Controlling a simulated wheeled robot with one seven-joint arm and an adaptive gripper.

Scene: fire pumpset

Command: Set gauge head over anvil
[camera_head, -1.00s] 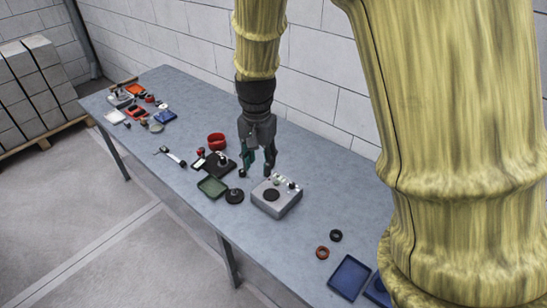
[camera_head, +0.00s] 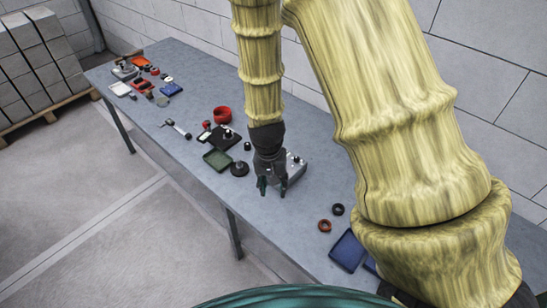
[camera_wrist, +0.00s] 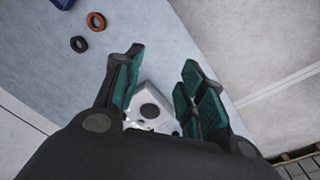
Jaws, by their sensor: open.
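My gripper (camera_head: 273,188) is open and empty, pointing down over the front part of the bench. In the wrist view its teal-padded fingers (camera_wrist: 162,65) are spread apart, with a grey box (camera_wrist: 142,97) between and below them. The box has a dark round disc (camera_wrist: 150,111) on top. In the head view my gripper hides most of this grey box (camera_head: 297,165). I cannot tell for sure which part is the gauge head or the anvil. A black base with a silver knob (camera_head: 225,138) and a round black piece with a short post (camera_head: 239,169) stand to the left.
Orange (camera_head: 324,226) and black (camera_head: 338,210) rings and a blue tray (camera_head: 348,250) lie right. Several small items crowd the bench's far left end.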

